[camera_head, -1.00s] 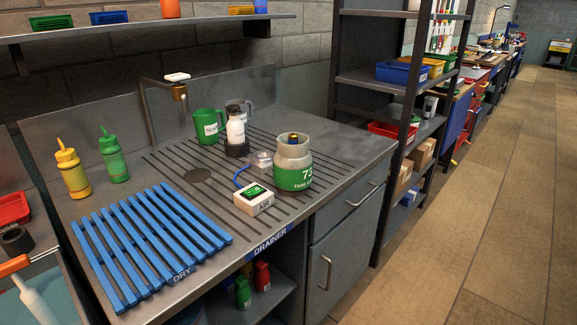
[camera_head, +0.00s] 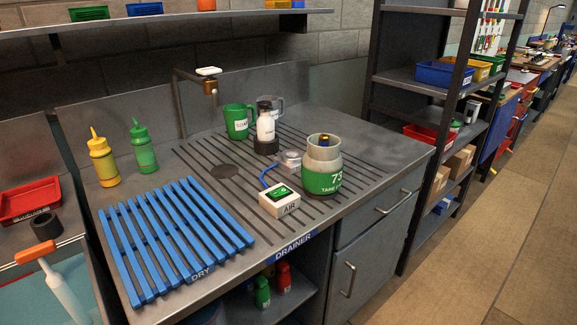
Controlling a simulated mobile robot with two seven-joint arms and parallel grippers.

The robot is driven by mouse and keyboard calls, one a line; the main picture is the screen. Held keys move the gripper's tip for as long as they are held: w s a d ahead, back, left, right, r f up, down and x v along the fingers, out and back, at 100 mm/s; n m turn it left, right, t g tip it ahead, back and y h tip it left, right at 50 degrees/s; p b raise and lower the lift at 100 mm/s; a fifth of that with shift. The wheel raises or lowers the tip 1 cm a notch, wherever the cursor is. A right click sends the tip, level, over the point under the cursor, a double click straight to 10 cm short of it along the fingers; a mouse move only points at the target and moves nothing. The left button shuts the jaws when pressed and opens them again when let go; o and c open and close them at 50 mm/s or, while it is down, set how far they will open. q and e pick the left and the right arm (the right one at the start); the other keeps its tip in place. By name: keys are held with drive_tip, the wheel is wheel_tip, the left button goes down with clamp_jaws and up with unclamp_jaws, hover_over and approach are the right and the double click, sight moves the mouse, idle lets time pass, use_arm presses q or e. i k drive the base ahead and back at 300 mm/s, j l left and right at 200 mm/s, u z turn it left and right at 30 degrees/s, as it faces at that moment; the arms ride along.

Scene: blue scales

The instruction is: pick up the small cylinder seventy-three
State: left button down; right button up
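The small cylinder seventy-three (camera_head: 322,168) stands upright on the grooved drainer part of the metal counter, near its front edge. It is grey with a green band reading "73" and a second line of text that is partly legible, and has a brass-coloured top. Neither of my grippers shows in the head view.
A blue slatted rack (camera_head: 175,235) lies at the left of the counter (camera_head: 375,150). Yellow (camera_head: 103,160) and green (camera_head: 143,150) bottles stand behind it. A green mug (camera_head: 237,122), a white bottle (camera_head: 265,126) and a small metal-topped device (camera_head: 290,160) are near the cylinder. A dark shelf rack (camera_head: 420,80) stands at right.

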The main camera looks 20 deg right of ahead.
sight(322, 165)
drive_tip(key=l+u, duration=0.25)
drive_tip(key=i+l+u, duration=0.1)
drive_tip(key=l+u, duration=0.15)
drive_tip(key=l, duration=0.2)
drive_tip(key=l+u, duration=0.15)
drive_tip(key=l, duration=0.6)
